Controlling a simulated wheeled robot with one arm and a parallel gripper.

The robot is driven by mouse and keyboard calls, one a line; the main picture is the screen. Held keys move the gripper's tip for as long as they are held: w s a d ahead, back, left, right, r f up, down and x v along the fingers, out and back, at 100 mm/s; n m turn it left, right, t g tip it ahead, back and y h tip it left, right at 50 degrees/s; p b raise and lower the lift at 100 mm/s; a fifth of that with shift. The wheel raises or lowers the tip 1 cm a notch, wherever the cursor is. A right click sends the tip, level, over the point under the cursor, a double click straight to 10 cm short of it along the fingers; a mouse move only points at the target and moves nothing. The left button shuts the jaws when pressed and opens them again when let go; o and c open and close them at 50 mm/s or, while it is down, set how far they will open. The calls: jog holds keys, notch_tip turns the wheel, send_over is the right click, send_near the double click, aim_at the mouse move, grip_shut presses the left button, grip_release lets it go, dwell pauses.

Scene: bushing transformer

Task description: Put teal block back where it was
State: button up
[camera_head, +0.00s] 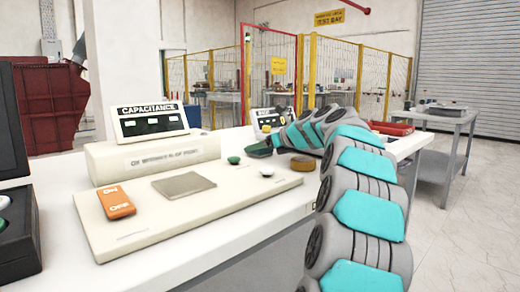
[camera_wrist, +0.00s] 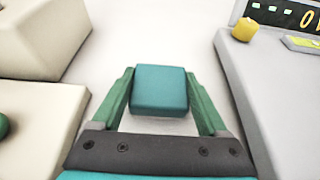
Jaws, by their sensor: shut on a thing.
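The teal block (camera_wrist: 160,90) sits between the two green fingers of my gripper (camera_wrist: 160,100) in the wrist view. The fingers are shut on its left and right sides. White table surface (camera_wrist: 150,35) shows around the block, and I cannot tell whether the block touches it. In the head view my gripper (camera_head: 260,149) is a small dark green shape at the end of my arm, beyond the cream control panel. The block cannot be made out there.
The cream panel (camera_head: 130,225) carries an orange ON/OFF switch (camera_head: 116,202), a grey plate (camera_head: 184,185) and a green knob (camera_head: 234,160). A capacitance display (camera_head: 150,122) stands behind. In the wrist view, a grey unit with a yellow knob (camera_wrist: 244,29) is close on the right.

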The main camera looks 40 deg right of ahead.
jog(key=o, duration=1.3)
jog(key=shift+f, duration=0.1)
jog(key=shift+s+r, duration=0.2)
jog(key=v, duration=1.1)
jog(key=shift+s+d+r, duration=0.1)
jog(key=shift+s, duration=0.15)
